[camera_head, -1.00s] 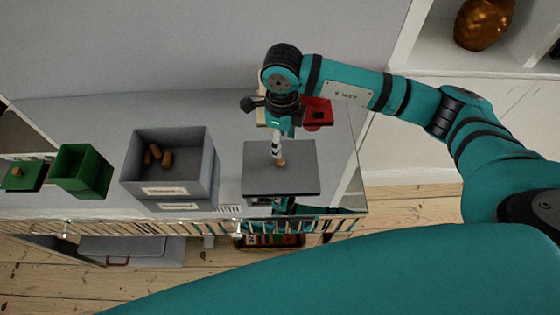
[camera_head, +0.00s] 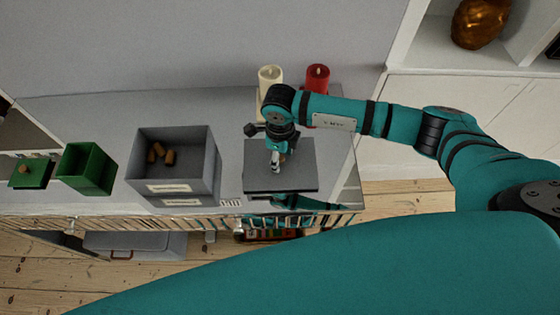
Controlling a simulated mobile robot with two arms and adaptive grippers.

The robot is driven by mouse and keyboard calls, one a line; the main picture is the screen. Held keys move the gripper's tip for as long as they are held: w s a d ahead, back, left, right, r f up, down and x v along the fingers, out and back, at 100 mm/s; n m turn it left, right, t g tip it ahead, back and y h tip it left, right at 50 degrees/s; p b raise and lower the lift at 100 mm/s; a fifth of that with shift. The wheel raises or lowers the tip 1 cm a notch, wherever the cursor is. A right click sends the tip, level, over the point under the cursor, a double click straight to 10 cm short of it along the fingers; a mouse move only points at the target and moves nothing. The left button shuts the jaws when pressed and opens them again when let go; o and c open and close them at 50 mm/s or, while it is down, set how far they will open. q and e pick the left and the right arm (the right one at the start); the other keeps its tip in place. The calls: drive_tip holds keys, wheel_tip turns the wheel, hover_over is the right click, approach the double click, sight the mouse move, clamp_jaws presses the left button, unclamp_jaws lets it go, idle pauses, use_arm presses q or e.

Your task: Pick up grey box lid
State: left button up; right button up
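The grey box lid (camera_head: 300,175) is a flat, dark grey square lying on the grey cabinet top, right of the open grey box (camera_head: 208,180). A small light-brown knob at the lid's middle is mostly hidden by my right gripper (camera_head: 277,163). My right gripper points down at the lid's middle, its fingers at the knob. The fingers are too small and covered to tell whether they are closed on it. My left gripper is not in view.
Brown cylinders lie in the grey box. A green box (camera_head: 88,168) and green lid (camera_head: 32,173) are at the left. A cream candle (camera_head: 270,76) and red candle (camera_head: 317,76) stand behind my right arm. The cabinet front edge is near.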

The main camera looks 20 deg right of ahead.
clamp_jaws()
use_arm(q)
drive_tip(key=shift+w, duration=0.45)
use_arm(e)
drive_tip(key=shift+r, duration=0.15)
